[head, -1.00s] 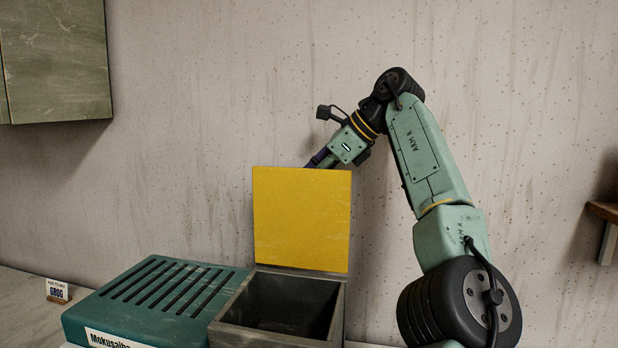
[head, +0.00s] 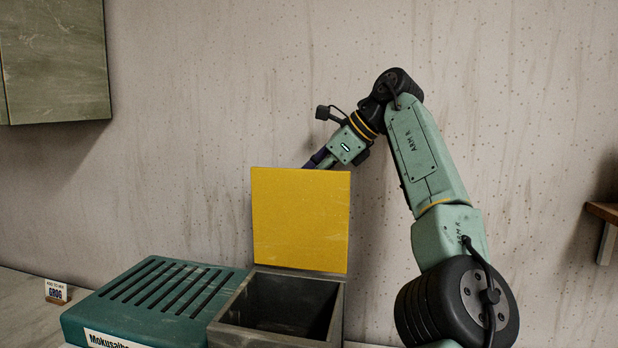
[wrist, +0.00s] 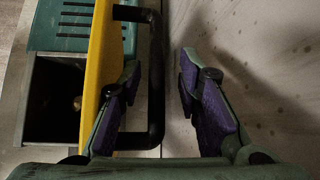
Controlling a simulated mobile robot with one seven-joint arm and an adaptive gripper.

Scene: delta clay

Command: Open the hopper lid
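The yellow hopper lid (head: 300,220) stands upright at the back edge of the hopper (head: 334,322), whose dark inside is uncovered. In the wrist view the lid (wrist: 96,75) shows edge-on, with a black bar handle (wrist: 155,95) on its outer face. My gripper (wrist: 158,78) is open. Its left finger is in the gap between lid and handle, and its right finger is on the far side, clear of the handle. In the head view the fingertips are hidden behind the lid.
A teal slotted housing (head: 150,300) adjoins the hopper on the left. A small sign (head: 56,291) stands on the counter farther left. A wall cabinet (head: 55,60) hangs upper left, and a shelf (head: 603,213) is at right. The wall is close behind the lid.

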